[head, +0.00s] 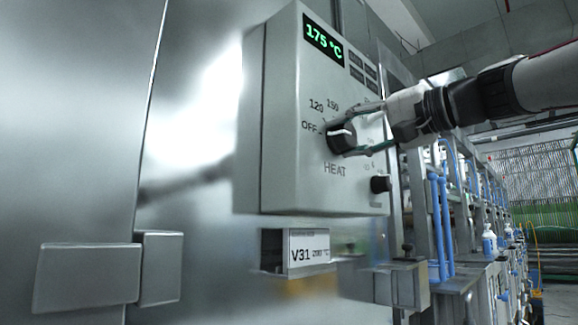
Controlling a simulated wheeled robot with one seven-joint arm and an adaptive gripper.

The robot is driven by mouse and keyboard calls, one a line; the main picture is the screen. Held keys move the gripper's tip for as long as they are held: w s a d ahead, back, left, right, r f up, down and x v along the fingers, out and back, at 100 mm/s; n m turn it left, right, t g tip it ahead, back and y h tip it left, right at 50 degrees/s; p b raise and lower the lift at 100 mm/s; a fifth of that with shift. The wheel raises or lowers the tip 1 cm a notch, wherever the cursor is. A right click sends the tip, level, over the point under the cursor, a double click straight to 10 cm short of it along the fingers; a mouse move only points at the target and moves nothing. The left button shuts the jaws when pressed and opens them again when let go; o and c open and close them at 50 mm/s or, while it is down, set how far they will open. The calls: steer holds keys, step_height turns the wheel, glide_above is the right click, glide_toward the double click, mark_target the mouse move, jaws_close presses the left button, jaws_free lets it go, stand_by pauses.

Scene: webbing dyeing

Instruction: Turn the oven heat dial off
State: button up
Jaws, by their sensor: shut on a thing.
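The heat dial (340,139) is a black round knob with a white pointer line, on the front of a grey control box (290,190). The word HEAT is printed below it, with OFF, 120 and 150 around its left and upper side. The pointer line lies toward the left, near the OFF mark. The green display (323,44) reads 175 °C. My gripper (350,130) reaches in from the right and is shut on the dial, one finger above and one below. Marks to the dial's right are partly hidden by my gripper.
A second, smaller black knob (380,184) sits at the box's lower right. Small dark buttons (363,70) are beside the display. A V31 label (309,248) is below the box. Steel door panels (75,150) fill the left. Blue pipes (441,225) and machinery stand at the right.

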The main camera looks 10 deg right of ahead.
steer(key=shift+f, duration=0.1)
steer(key=o, duration=1.1)
steer(key=shift+o, duration=0.2)
steer(key=v, duration=1.2)
